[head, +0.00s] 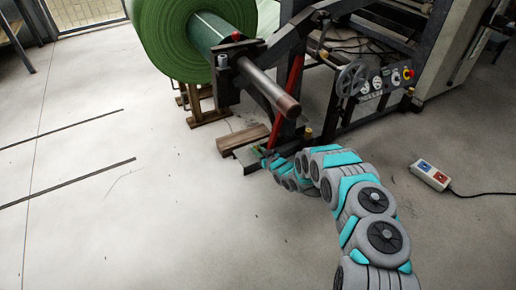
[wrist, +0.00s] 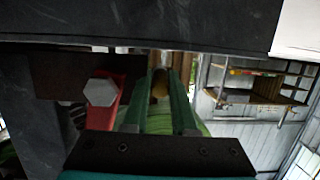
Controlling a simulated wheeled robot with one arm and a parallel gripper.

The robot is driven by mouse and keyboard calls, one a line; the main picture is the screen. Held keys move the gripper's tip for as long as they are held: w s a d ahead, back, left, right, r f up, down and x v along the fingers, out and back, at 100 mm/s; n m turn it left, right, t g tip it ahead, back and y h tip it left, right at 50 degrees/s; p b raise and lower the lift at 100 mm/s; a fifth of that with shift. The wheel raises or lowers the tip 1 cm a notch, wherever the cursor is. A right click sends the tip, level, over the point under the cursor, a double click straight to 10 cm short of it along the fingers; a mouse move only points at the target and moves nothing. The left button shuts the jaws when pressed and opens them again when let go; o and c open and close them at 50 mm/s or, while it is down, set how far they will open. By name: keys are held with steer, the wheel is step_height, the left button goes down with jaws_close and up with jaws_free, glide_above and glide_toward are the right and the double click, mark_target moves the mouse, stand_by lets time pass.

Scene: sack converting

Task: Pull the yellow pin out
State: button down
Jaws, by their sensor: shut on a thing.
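My gripper (wrist: 167,78) shows two green fingers in the wrist view, close together on a small brass-yellow piece, the yellow pin (wrist: 160,84). Only part of the pin shows between the fingers; its far end is hidden. In the head view my gripper (head: 264,159) is low beside the machine's front frame, under the roller end, small and partly hidden by my arm. I cannot make out the held pin there.
A red lever (head: 291,86) rises beside the gripper; a red part with a hex bolt (wrist: 100,92) is close left in the wrist view. A large green roll (head: 180,38) stands behind. Wooden blocks (head: 241,138) lie nearby. A switch box (head: 429,175) lies right.

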steer(key=shift+f, duration=0.6)
steer(key=c, duration=0.6)
jaws_free()
steer(key=shift+c, duration=0.2)
steer(key=shift+d+r, duration=0.1)
steer(key=shift+v, duration=0.9)
steer(key=v, duration=0.5)
steer(key=shift+s+d+p, duration=0.15)
steer(key=shift+s+p, duration=0.2)
steer(key=shift+s, duration=0.05)
